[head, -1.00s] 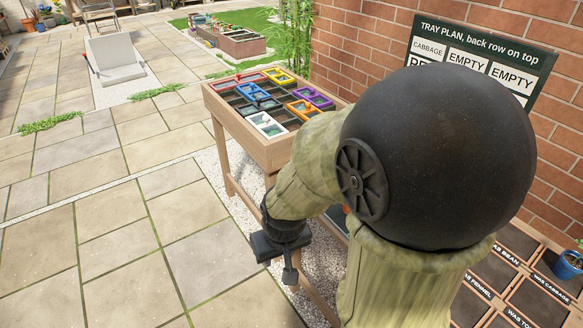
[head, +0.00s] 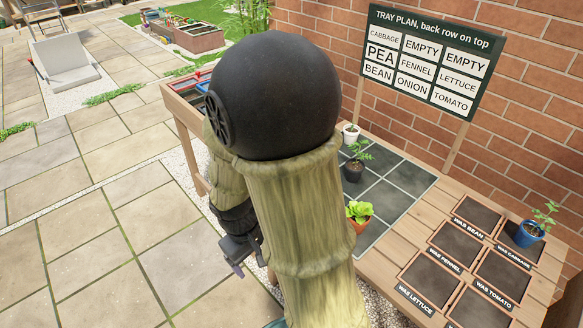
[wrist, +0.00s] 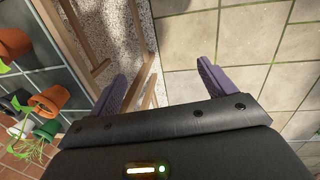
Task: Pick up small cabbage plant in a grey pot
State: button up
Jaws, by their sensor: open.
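A dark grey pot (head: 352,172) with an upright green plant stands on the grey tiled mat (head: 400,180) in the head view. I cannot tell whether its plant is a small cabbage. A dark pot (wrist: 14,101) also shows at the left edge of the wrist view, among other pots. My gripper (wrist: 162,70) is open, with nothing between its two purple-grey fingers. In the head view my gripper (head: 239,262) hangs over the paving beside the bench, to the left of the pots and apart from them. My arm hides part of the mat and bench.
A white pot (head: 350,135) stands behind the grey one, and an orange pot (head: 359,226) with lettuce in front. A blue pot (head: 528,236) stands by the "was cabbage" label. A sign (head: 425,62) stands behind. The paving (head: 100,240) at left is clear.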

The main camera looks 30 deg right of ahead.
jog(key=w+d+f+n+g+h+p, duration=0.1)
jog(key=w+d+n+h+p, duration=0.15)
jog(key=d+n+h, duration=0.3)
jog(key=w+d+f+n+g+h+p, duration=0.1)
jog(key=d+f+n+h+p, duration=0.1)
jog(key=d+n+h+p, duration=0.3)
jog(key=w+d+f+n+t+h+p, duration=0.1)
jog(key=w+n+t+h+p, duration=0.2)
jog(key=w+n+t, duration=0.8)
jog(key=shift+w+d, duration=0.35)
jog(key=shift+w, duration=0.25)
jog(key=shift+f+n, duration=0.1)
jog(key=shift+n, duration=0.15)
jog(key=x, duration=0.4)
jog(key=p+x, duration=0.1)
jog(key=x, duration=0.3)
jog(key=p+x, duration=0.1)
jog(key=x, duration=0.3)
jog(key=shift+w+r, duration=0.1)
jog(key=shift+r, duration=0.15)
jog(key=shift+d, duration=0.1)
